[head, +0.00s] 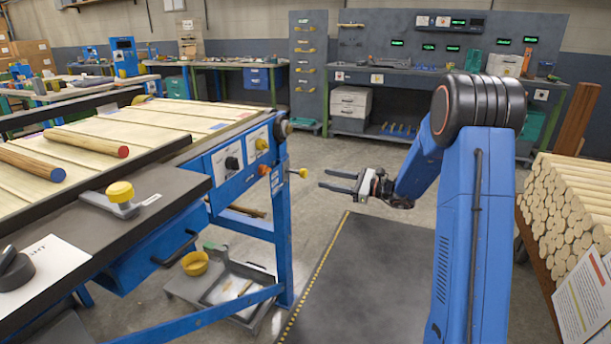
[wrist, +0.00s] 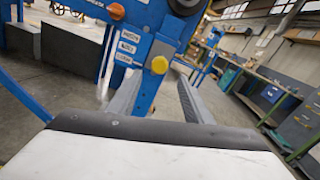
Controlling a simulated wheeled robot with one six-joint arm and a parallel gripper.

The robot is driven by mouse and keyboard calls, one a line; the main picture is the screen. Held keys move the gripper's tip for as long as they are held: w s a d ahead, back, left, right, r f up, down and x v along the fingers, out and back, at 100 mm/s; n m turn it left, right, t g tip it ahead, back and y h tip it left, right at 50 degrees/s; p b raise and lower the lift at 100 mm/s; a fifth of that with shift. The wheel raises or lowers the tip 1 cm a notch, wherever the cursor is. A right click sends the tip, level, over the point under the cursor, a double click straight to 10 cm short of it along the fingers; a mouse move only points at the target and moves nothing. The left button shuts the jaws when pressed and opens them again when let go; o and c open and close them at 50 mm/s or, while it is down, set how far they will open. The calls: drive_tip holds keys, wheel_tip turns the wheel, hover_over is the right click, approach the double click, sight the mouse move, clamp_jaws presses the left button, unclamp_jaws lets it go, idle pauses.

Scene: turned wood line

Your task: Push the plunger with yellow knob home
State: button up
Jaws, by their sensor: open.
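The plunger's yellow knob (head: 303,173) sticks out on a short rod from the blue end frame of the wood line, right of the post. In the wrist view the yellow knob (wrist: 160,65) faces me, near the picture's middle. My gripper (head: 323,179) is open and empty, its two dark fingers pointing left toward the knob with their tips a short way from it. In the wrist view my gripper (wrist: 158,76) has its fingertips on either side of the knob in the picture. How far the rod is pushed in is hard to tell.
An orange button (head: 264,169), a black knob (head: 232,163) and another yellow knob (head: 262,144) are on the blue panel. A yellow-knobbed grey block (head: 121,200) sits on the dark table. Stacked dowels (head: 570,205) stand at right. The floor around my gripper is clear.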

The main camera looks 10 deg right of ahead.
sight(306, 174)
drive_tip(key=x, duration=0.9)
drive_tip(key=shift+w+a, duration=0.15)
drive_tip(key=shift+a, duration=0.15)
